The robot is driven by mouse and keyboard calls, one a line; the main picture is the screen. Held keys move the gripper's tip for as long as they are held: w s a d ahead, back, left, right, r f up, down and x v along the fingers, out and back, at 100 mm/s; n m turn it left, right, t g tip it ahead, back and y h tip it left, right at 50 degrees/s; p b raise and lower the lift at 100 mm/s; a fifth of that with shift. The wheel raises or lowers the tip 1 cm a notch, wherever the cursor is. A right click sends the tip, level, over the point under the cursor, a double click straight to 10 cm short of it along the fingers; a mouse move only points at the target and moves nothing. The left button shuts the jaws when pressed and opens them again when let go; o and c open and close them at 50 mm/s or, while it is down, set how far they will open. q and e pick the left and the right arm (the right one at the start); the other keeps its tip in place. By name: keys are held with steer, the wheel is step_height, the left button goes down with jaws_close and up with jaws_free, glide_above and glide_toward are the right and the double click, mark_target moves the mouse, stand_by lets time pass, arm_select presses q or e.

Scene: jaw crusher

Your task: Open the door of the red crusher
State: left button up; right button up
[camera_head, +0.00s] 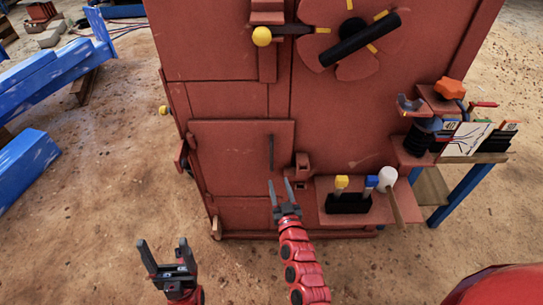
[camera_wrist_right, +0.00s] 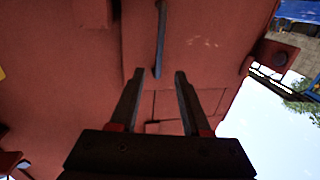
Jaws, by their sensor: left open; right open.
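The red crusher (camera_head: 230,60) fills the middle of the head view. Its small red door (camera_head: 230,155) is a flat panel low on the front and looks closed. A dark vertical bar handle (camera_head: 271,152) is near the door's right edge; it also shows in the right wrist view (camera_wrist_right: 160,38). My right gripper (camera_head: 279,184) is open and empty, just below the handle in the head view. In the right wrist view, the handle's end appears between the fingertips (camera_wrist_right: 160,75); the depth gap is unclear. My left gripper (camera_head: 162,246) is open and empty, lower left of the door.
A red shelf on the crusher holds a mallet (camera_head: 388,180) and a black holder (camera_head: 348,203) with coloured handles, right of my right gripper. A blue-legged table (camera_head: 465,190) stands further right. Blue beams (camera_head: 50,70) lie left. Bare ground is free at the front left.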

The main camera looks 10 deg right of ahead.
mark_target(272, 158)
steer(key=w, duration=1.1)
steer(key=shift+w+a, duration=0.35)
steer(key=shift+a, duration=0.05)
steer(key=shift+w, duration=0.6)
jaws_close()
